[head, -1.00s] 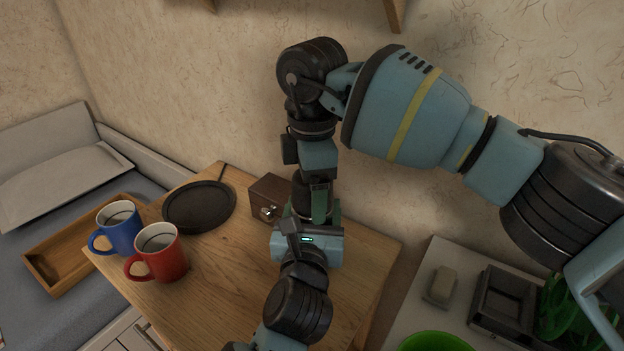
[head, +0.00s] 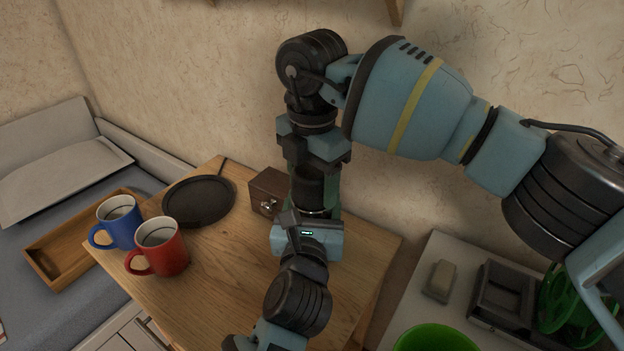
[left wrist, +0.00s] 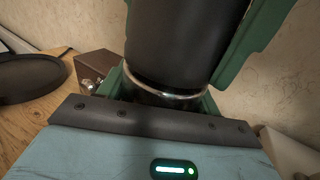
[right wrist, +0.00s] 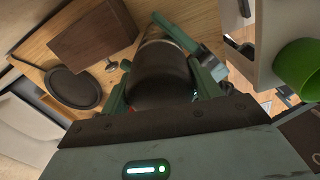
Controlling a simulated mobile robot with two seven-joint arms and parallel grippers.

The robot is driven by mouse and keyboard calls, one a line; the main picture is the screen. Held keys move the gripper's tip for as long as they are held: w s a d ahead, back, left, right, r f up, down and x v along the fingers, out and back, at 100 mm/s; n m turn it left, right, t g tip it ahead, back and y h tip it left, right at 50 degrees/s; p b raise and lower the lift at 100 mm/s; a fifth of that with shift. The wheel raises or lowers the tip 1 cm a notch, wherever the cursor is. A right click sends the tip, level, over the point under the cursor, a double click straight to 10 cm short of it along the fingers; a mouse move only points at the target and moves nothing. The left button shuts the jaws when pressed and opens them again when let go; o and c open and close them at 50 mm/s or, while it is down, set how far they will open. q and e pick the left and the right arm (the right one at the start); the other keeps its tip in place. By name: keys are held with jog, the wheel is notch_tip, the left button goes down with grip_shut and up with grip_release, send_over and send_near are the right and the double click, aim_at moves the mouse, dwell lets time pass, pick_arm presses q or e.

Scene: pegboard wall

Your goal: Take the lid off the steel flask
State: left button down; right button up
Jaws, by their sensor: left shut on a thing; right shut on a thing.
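The steel flask stands upright on the wooden table; its shiny steel (left wrist: 165,97) shows just under the dark lid (left wrist: 185,40) in the left wrist view. The lid also shows in the head view (head: 308,188) and the right wrist view (right wrist: 160,78). My right gripper (head: 316,182) comes down from above, with its green fingers shut on the lid's sides. My left gripper (head: 308,218) reaches in from the front, low down, with its fingers shut around the steel body. Lid and body are in line; I cannot tell whether they still touch. Most of the body is hidden.
A brown box with a metal clasp (head: 268,187) stands close left of the flask. A dark round plate (head: 198,200), a blue mug (head: 121,226) and a red mug (head: 168,250) are further left. A white counter with a green bowl (head: 432,338) is at right.

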jog(key=n, duration=0.7)
jog(key=shift+n, duration=0.4)
jog(key=n, duration=0.6)
jog(key=shift+r, duration=0.1)
jog(key=n, duration=3.2)
jog(key=shift+n, duration=0.4)
jog(key=n, duration=0.6)
jog(key=shift+r, duration=0.1)
jog(key=o, duration=1.1)
